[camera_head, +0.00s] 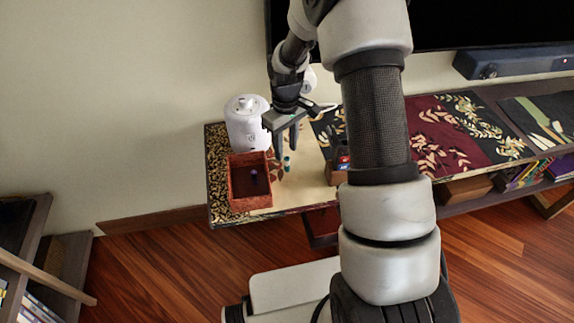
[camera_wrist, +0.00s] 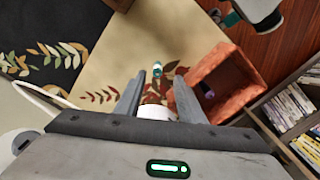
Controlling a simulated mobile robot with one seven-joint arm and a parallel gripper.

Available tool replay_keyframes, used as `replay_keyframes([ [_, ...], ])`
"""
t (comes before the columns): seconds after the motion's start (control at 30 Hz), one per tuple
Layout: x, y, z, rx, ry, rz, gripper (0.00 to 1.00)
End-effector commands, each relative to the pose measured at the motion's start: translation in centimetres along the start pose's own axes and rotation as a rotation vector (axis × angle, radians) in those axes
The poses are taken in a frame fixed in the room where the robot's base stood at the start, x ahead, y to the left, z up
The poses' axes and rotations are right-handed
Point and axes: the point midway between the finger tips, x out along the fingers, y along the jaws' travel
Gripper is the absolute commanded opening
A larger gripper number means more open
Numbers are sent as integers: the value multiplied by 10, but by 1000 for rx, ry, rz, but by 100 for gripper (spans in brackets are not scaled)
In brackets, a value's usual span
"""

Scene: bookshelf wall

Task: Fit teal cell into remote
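The teal cell (camera_head: 287,162) is a small teal cylinder with a pale band, standing on the table to the right of the reddish-brown box. It also shows in the wrist view (camera_wrist: 157,69), beyond my fingertips. My gripper (camera_head: 287,142) points down just above it, and its fingers are apart. In the wrist view the gap between the fingers (camera_wrist: 157,92) holds no cell; a white rounded shape shows low between them, and I cannot tell what it is. I cannot make out a remote in either view; my arm hides part of the table.
The open box (camera_head: 236,205) holds a small purple item (camera_head: 253,174). A white canister (camera_head: 246,130) stands behind the box. Small dark and red items (camera_head: 342,158) sit right of my gripper, partly behind my arm. A soundbar (camera_head: 510,62) lies at the far right.

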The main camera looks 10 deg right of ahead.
Motion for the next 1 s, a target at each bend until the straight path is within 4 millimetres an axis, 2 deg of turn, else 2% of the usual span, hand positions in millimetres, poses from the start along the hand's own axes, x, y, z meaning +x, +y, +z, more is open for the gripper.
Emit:
replay_keyframes([
  [0.07, 11, 0, 0, 0, -1, 0, 35],
  [0.33, 26, 1, 0, 0, -1, -1, 35],
  [0.6, 65, 5, 1, 0, -2, -1, 35],
  [0.87, 68, 5, 0, 0, 1, 1, 35],
  [1.0, 68, 5, 0, 0, 1, 1, 13],
])
